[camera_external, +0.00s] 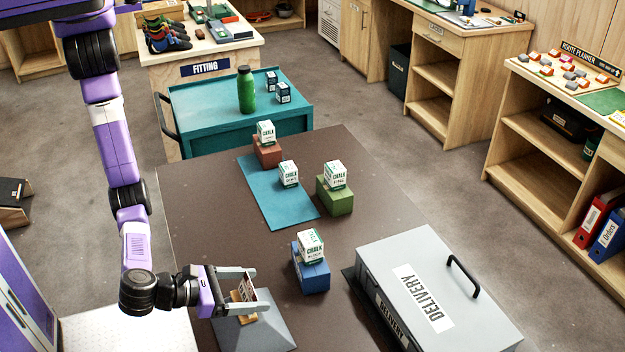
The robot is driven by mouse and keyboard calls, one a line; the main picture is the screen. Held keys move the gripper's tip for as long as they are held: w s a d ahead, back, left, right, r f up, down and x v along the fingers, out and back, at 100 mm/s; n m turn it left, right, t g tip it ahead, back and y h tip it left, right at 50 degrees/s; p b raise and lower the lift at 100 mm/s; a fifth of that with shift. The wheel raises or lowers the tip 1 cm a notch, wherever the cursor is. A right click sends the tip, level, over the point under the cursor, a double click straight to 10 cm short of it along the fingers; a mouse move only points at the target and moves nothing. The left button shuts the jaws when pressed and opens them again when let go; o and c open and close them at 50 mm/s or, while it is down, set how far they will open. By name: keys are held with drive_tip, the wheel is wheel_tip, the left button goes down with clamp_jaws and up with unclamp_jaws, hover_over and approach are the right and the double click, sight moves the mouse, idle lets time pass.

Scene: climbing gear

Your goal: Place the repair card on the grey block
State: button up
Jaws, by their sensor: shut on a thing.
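My gripper (250,288) is at the front left of the dark table, with its fingers shut on a small card (243,294). The card shows tan and white, is tilted, and is partly hidden by the fingers.
Chalk boxes stand on a blue block (311,277), a green block (335,201) and a brown block (267,157). Another chalk box (289,174) is on the blue mat (268,205). A grey delivery case (440,275) fills the table's right front.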

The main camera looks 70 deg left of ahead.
drive_tip(key=o, duration=1.3)
drive_tip(key=shift+s+r, duration=0.15)
drive_tip(key=b+v, duration=0.1)
drive_tip(key=v, duration=1)
drive_tip(key=shift+s+r, duration=0.2)
drive_tip(key=shift+s, duration=0.1)
